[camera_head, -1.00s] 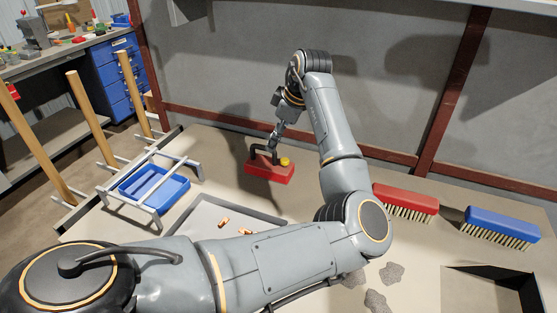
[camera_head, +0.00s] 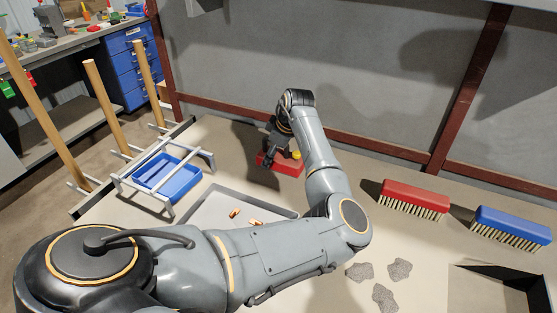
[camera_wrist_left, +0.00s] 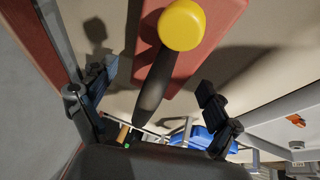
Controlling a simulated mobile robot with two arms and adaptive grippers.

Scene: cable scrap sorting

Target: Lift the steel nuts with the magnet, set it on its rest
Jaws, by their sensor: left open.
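The magnet is a red block (camera_head: 290,168) with a black handle and a yellow knob (camera_head: 296,155). It stands on the table near the back wall. In the left wrist view its red body (camera_wrist_left: 222,45), yellow knob (camera_wrist_left: 182,25) and black handle (camera_wrist_left: 158,85) show close up. My left gripper (camera_head: 270,150) is low over the magnet. In the left wrist view, its open fingers (camera_wrist_left: 145,95) are apart on either side of the handle. A white-barred frame (camera_head: 190,150) stands over a blue tray (camera_head: 182,186). No steel nuts can be made out. My right gripper is out of view.
A grey tray (camera_head: 255,198) with copper-coloured pieces (camera_head: 235,212) is partly hidden behind my left arm. Red (camera_head: 412,196) and blue (camera_head: 512,224) brushes lie at right. Several grey flat lumps (camera_head: 383,297) lie near a dark-walled opening. Wooden posts stand at left.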

